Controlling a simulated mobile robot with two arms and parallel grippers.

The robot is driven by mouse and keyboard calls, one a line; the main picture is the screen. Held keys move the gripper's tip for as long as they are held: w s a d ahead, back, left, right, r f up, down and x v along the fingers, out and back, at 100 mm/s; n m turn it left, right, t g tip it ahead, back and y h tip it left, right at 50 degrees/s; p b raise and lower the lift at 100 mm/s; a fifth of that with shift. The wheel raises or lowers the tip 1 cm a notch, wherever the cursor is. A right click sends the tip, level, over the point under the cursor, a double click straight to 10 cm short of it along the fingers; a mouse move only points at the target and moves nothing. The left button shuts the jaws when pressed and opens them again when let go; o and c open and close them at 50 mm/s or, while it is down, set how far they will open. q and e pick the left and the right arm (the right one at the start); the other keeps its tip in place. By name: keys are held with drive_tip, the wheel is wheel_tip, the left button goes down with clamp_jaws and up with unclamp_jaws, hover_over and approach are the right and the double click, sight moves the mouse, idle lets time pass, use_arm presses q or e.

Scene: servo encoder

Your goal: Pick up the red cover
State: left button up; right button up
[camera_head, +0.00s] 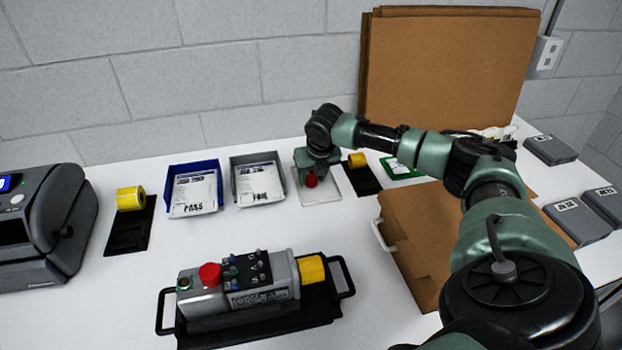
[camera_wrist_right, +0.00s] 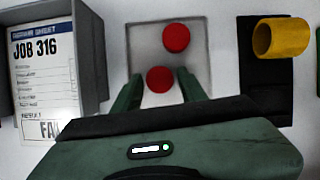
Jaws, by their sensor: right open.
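Two round red covers show in the right wrist view: a nearer cover (camera_wrist_right: 160,79) and a farther cover (camera_wrist_right: 176,38). Both lie on a light grey square tray (camera_wrist_right: 150,22). In the head view one red cover (camera_head: 311,180) shows on the tray (camera_head: 325,190), just below my right gripper (camera_head: 316,168); the other is hidden. My right gripper is open and points down over the tray. In the right wrist view its fingers (camera_wrist_right: 161,77) stand left and right of the nearer cover, with visible gaps. My left gripper is out of view.
A grey bin with papers (camera_head: 259,178) and a blue bin (camera_head: 193,188) stand left of the tray. A yellow cap (camera_head: 357,160) on a black mat is close on its right. The grey device (camera_head: 235,285) with a red button sits in front. A cardboard box (camera_head: 420,240) lies at right.

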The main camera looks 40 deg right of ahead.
drive_tip(key=shift+f, duration=0.15)
clamp_jaws()
